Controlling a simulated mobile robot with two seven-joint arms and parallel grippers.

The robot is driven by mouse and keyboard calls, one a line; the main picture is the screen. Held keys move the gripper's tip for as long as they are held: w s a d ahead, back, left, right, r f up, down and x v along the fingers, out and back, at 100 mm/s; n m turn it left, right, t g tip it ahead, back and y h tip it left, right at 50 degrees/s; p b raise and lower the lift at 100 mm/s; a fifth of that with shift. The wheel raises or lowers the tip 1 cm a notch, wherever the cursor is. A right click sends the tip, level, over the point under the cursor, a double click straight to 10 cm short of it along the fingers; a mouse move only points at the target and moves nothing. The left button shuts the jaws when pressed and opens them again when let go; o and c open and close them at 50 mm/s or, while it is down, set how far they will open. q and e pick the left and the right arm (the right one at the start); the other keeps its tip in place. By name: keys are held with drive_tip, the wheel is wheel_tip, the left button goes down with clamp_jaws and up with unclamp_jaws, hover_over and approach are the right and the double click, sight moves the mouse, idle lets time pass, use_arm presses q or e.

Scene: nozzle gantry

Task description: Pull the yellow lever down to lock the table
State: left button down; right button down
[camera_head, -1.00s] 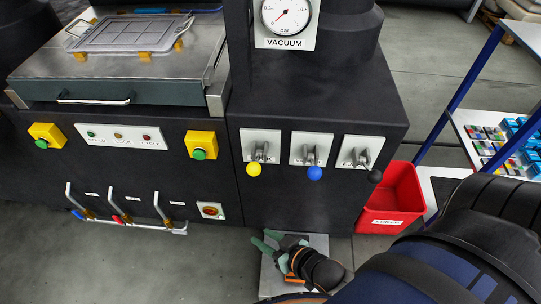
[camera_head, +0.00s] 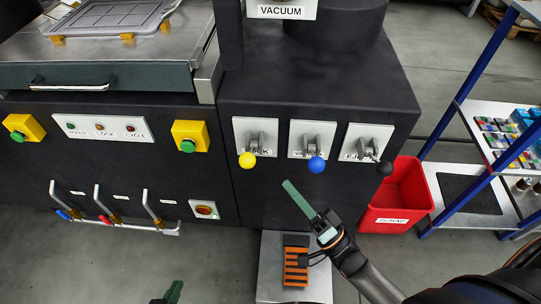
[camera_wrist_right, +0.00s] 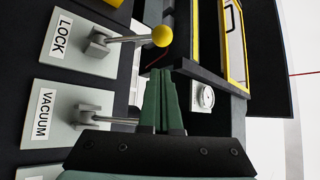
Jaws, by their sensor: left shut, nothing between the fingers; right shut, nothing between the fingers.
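The yellow lever, with a round yellow knob (camera_head: 247,160), is mounted on a white plate on the dark machine front, leftmost of three levers. Its knob hangs at the plate's lower edge in the head view. In the right wrist view the knob (camera_wrist_right: 162,36) sits beyond my fingertips on a metal rod, from a plate marked LOCK (camera_wrist_right: 72,44). My right gripper (camera_head: 289,186) is shut and empty, below and right of the knob, apart from it; its green fingers (camera_wrist_right: 163,76) point toward the knob. My left gripper (camera_head: 174,291) is shut at the bottom edge, mostly cut off.
A blue-knobbed lever (camera_head: 316,165) and a black-knobbed lever (camera_head: 385,168) stand to the right. A red bin (camera_head: 398,197) and a blue-framed shelf (camera_head: 464,90) are farther right. Handles with coloured tips (camera_head: 105,219) project from the machine at lower left.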

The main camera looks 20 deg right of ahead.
use_arm(q)
drive_tip(key=shift+s, duration=0.15)
drive_tip(key=shift+s+a+r+p, duration=0.1)
drive_tip(key=shift+s+a+p, duration=0.25)
drive_tip(key=shift+p, duration=0.25)
use_arm(e)
drive_tip(key=x, duration=1)
